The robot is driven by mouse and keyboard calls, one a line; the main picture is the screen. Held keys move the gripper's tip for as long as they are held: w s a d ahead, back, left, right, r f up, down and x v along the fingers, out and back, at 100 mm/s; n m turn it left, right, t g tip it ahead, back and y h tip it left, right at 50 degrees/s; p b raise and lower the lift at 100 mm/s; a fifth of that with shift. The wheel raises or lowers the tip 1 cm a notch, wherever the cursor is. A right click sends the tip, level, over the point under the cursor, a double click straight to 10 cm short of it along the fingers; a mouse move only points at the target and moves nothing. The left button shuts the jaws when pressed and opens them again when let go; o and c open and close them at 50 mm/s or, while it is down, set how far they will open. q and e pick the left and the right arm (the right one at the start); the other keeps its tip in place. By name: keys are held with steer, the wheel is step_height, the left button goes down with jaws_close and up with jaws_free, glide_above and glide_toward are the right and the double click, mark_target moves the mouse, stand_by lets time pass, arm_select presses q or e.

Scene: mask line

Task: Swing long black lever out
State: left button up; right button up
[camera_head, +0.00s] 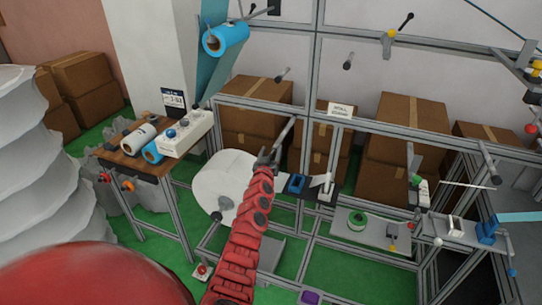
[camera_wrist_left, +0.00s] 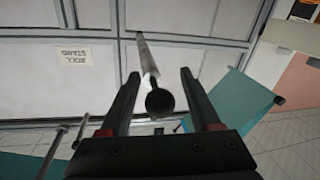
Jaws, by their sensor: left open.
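A long rod (camera_head: 284,130) sticks out from the metal frame towards me. In the left wrist view the rod (camera_wrist_left: 147,60) is grey along its length and has a dark round end (camera_wrist_left: 160,102). I cannot tell for sure whether this is the long black lever. My left gripper (camera_head: 267,156) is at the near end of this rod. In the left wrist view my left gripper (camera_wrist_left: 158,95) is open, with the rod's dark end between its two fingers and no clear contact. My right gripper is not in view.
A metal frame (camera_head: 320,60) with a "ROLL STAND" sign (camera_head: 341,110) stands behind. A white roll (camera_head: 225,180) is beside my left arm. A wooden table (camera_head: 120,155) with rolls stands left. Several short rods, such as one with a black end (camera_head: 349,62), project from the frame.

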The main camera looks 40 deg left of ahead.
arm_select(q)
steer(key=c, duration=1)
jaws_close()
steer(key=shift+s+a+r, duration=0.1)
steer(key=shift+a, duration=0.05)
